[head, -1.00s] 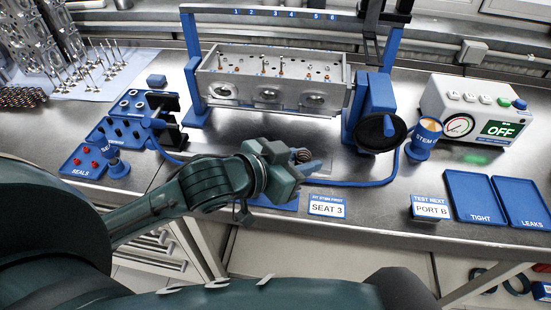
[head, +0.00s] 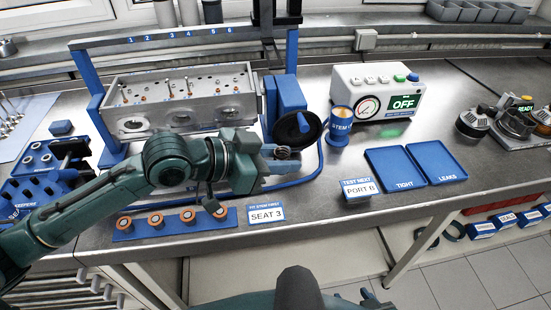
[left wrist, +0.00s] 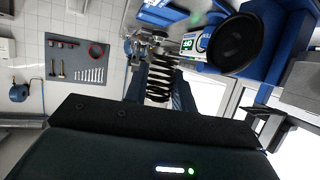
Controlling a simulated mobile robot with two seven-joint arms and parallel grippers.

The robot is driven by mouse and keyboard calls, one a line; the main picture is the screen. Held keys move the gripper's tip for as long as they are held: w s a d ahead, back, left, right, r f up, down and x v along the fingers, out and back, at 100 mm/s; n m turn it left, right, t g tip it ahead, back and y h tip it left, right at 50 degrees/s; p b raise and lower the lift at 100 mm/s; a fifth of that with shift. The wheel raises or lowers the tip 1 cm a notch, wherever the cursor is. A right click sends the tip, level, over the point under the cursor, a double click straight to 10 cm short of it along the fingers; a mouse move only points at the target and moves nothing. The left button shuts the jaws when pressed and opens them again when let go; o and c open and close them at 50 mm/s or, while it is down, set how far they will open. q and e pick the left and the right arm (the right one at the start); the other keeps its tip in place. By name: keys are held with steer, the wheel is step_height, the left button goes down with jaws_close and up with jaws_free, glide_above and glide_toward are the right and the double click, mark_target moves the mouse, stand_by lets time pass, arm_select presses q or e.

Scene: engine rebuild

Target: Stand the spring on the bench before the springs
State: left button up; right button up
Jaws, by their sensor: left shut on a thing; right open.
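My left gripper (head: 285,160) is shut on a dark coil spring (head: 284,152) and holds it above the bench, in front of the hand crank. In the left wrist view the spring (left wrist: 160,80) shows its coils between the two fingers. A low blue strip (head: 142,233) at the bench's front edge bears a row of several round pieces with orange rings (head: 188,216); I cannot tell whether these are the springs. My left wrist and forearm pass just behind this row. My right gripper cannot be made out in these views.
The cylinder head (head: 185,97) stands in a blue frame behind my arm, with the crank (head: 298,131) at its right. A SEAT 3 card (head: 267,214), a PORT B card (head: 357,190) and blue trays (head: 396,168) line the front. Bare bench lies between the cards.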

mark_target(283, 147)
arm_select(q)
steer(key=r+n+t+y, duration=0.4)
steer(key=n, duration=0.1)
steer(key=w+r+n+t+y, duration=0.1)
steer(key=r+n+t+y, duration=0.1)
steer(key=shift+w+d+r+n+y, duration=0.1)
steer(key=shift+d+r+n+y, duration=0.05)
steer(key=shift+r+n+y, duration=0.2)
steer(key=f+m+g+h, duration=0.1)
steer(key=a+f+m+g+h, duration=0.1)
steer(key=m+h, duration=0.1)
steer(key=f+m+g+h, duration=0.1)
steer(key=m+h, duration=0.1)
steer(key=shift+s+a, duration=0.25)
steer(key=shift+s, duration=0.15)
steer(key=shift+s+a+f+m+g+h, duration=0.3)
steer(key=shift+f+m+g+h, duration=0.3)
steer(key=shift+m+g, duration=0.8)
steer(key=shift+s+a+f+m+g+h, duration=0.15)
steer(key=shift+a+f+m+g+h, duration=0.45)
steer(key=shift+m+g, duration=0.75)
steer(key=shift+s+a+f+m+g+h, duration=0.1)
steer(key=shift+s+f+m+g+h, duration=0.25)
steer(key=shift+f+m+g, duration=0.75)
